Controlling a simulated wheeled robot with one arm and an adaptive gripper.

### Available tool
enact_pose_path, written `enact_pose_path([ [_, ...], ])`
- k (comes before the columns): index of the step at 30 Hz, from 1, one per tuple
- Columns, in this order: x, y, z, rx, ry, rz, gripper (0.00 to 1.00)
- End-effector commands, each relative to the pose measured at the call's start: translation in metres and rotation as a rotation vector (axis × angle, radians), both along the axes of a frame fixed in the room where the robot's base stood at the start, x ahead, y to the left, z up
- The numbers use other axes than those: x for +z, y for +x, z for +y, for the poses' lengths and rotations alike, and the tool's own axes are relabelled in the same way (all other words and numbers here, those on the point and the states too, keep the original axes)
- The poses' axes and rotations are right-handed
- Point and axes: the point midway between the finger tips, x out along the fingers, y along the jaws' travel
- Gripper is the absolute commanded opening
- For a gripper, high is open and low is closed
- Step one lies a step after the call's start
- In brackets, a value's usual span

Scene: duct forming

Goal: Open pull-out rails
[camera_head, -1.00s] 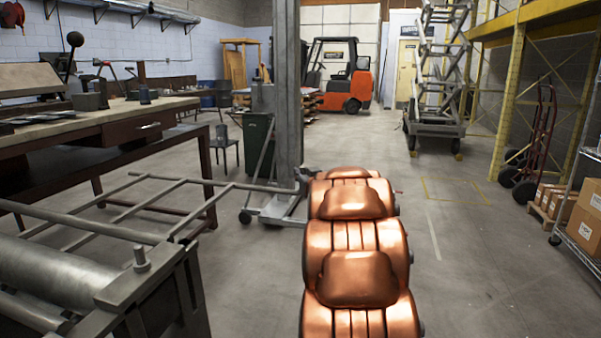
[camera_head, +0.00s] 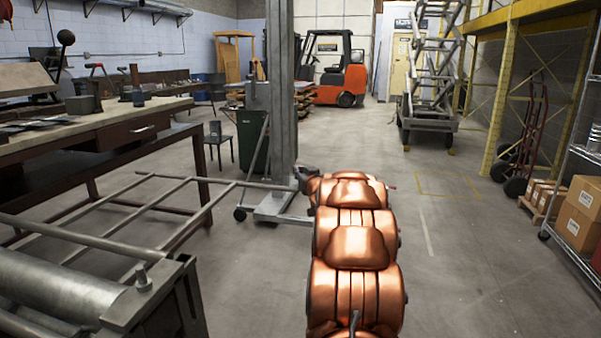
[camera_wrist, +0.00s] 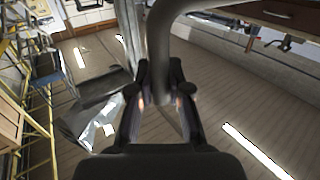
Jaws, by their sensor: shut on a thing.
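The pull-out rails (camera_head: 165,207) are a grey, ladder-like tube frame with crossbars. They extend from the roller machine (camera_head: 75,290) at the lower left of the head view to the middle. My copper arm reaches forward to their far right end, where my gripper (camera_head: 304,177) is small and partly hidden by the arm. In the wrist view my gripper (camera_wrist: 162,82) has its two dark fingers close around a grey curved tube (camera_wrist: 172,32), which looks like part of the rails. The exact contact is hard to see.
A workbench (camera_head: 75,140) with tools stands on the left. A grey wheeled stand (camera_head: 281,90) is just behind the rail end. Shelving with boxes (camera_head: 580,215) is on the right. The floor (camera_head: 450,270) right of my arm is clear.

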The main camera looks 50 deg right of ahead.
Motion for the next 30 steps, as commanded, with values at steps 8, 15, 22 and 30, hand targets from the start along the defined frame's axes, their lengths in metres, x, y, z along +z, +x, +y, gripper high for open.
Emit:
enact_pose_path([
  [8,0.002,-0.001,-0.001,-0.002,-0.001,-0.004,0.38],
  [15,0.001,-0.001,-0.001,-0.002,0.000,-0.002,0.43],
  [22,0.001,-0.005,0.001,-0.003,0.000,-0.002,0.43],
  [30,0.002,-0.032,0.015,-0.004,0.001,-0.002,0.43],
])
